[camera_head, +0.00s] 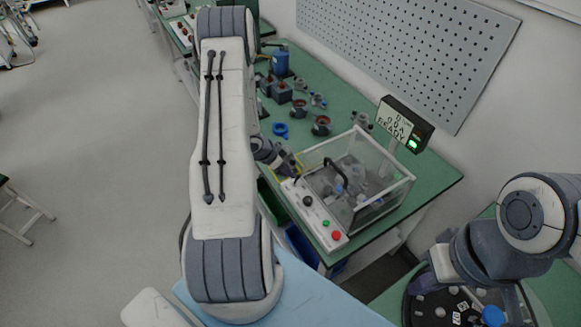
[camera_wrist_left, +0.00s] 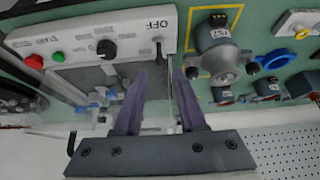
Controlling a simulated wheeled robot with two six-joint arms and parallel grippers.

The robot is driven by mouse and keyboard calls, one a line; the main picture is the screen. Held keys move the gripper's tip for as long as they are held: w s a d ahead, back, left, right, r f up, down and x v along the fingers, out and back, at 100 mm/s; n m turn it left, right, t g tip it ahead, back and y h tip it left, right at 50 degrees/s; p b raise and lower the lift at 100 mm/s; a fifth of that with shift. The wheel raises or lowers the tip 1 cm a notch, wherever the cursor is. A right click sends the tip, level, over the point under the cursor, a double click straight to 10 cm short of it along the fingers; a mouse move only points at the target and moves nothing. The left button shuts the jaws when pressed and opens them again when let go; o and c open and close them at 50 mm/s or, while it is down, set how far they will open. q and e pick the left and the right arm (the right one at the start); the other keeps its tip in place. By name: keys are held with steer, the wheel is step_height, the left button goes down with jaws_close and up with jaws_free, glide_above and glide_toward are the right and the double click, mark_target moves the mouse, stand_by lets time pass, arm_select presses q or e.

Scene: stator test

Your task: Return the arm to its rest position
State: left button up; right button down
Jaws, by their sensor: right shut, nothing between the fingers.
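My left arm (camera_head: 220,130) reaches in from the left over the green bench. My left gripper (camera_head: 287,166) is beside the control panel of the clear-walled test box, partly hidden by its own wrist. In the left wrist view my left gripper (camera_wrist_left: 160,76) has its two purple fingers apart, with no held object visible between them. The panel (camera_wrist_left: 95,45) lies just beyond, with a toggle marked OFF. My right gripper (camera_head: 480,292) is at the lower right above a dark round tray (camera_head: 420,310). It is shut and largely hidden by its wrist.
The clear test box (camera_head: 375,190) stands close to my left gripper. A display (camera_head: 403,124) reads READY with a green light. A grey motor part (camera_wrist_left: 218,50) sits in a yellow outline. Several parts and a blue ring (camera_head: 280,129) lie farther back. A pegboard (camera_head: 420,50) is behind.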

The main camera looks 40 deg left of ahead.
arm_select(q)
steer(key=shift+s+r, duration=0.1)
steer(key=shift+r, duration=0.05)
stand_by(0.4)
steer(key=d+r+n+g+y, duration=0.1)
steer(key=d+r+n+y, duration=0.1)
steer(key=d+r, duration=0.45)
steer(key=d+r+n+y, duration=0.1)
steer(key=d+r+y, duration=0.15)
steer(key=r, duration=0.75)
steer(key=s+d+r+n+g+h, duration=0.15)
steer(key=s+d+r, duration=0.35)
steer(key=s+d, duration=0.55)
steer(key=s+d+f+m+g+h+b, duration=0.1)
steer(key=s+d+f+m+g+b, duration=0.2)
steer(key=s+d+m+b, duration=0.4)
steer(key=s+d+b, duration=0.2)
steer(key=s+d, duration=0.3)
steer(key=d, duration=0.1)
steer(key=shift+s+d+f+h, duration=0.2)
steer(key=shift+s+d+h, duration=0.1)
steer(key=shift+h, duration=0.1)
steer(key=shift+d, duration=0.1)
